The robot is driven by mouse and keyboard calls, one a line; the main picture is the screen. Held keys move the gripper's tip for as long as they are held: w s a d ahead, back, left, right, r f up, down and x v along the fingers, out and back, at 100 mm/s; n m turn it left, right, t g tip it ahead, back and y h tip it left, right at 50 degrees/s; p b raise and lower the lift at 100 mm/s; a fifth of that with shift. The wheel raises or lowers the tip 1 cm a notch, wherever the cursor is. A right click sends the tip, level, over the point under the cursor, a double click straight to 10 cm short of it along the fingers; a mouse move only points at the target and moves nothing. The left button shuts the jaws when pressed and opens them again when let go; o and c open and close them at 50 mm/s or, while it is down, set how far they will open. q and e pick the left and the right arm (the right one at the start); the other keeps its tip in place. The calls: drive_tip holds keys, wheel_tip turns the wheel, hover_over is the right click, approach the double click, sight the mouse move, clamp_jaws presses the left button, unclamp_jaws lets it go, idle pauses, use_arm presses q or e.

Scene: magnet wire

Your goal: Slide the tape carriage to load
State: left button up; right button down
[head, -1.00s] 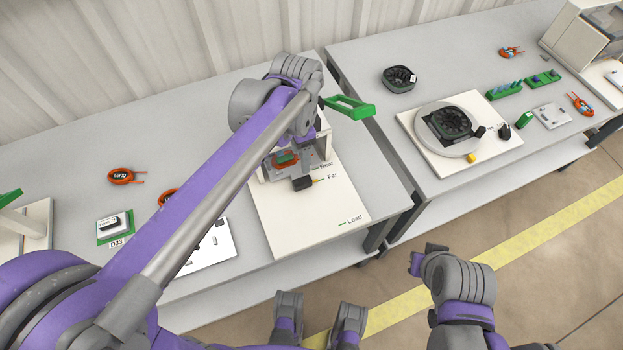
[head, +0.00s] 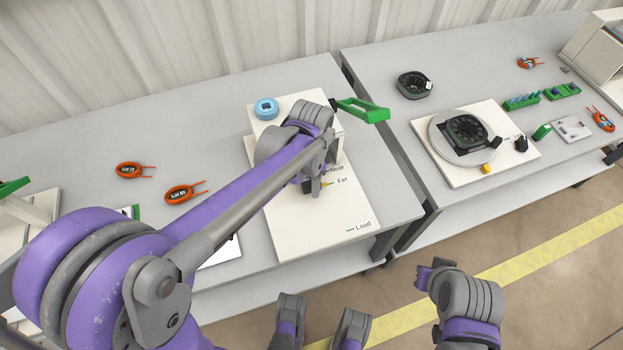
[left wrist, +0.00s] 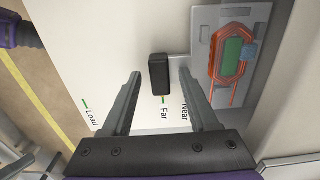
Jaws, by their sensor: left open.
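The tape carriage (left wrist: 208,50) is a grey plate with an orange coil around a green block. It lies beside the Near mark in the left wrist view. A thin rod joins it to a black handle (left wrist: 159,73), which stands by the Far mark. My left gripper (left wrist: 159,76) is open, with a fingertip on each side of the handle and visible gaps. In the head view my left gripper (head: 314,187) and arm hide the carriage and most of the handle. The Load mark (head: 360,225) is near the white board's front corner. My right arm shows at lower right; its jaws are unclear.
A blue ring (head: 266,108) sits on the white housing at the back. A green handle (head: 362,110) juts out to the right. Orange coils (head: 130,170) lie on the table at left. The white board (head: 300,235) is clear toward Load.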

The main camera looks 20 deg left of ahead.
use_arm(q)
clamp_jaws()
idle(1.4)
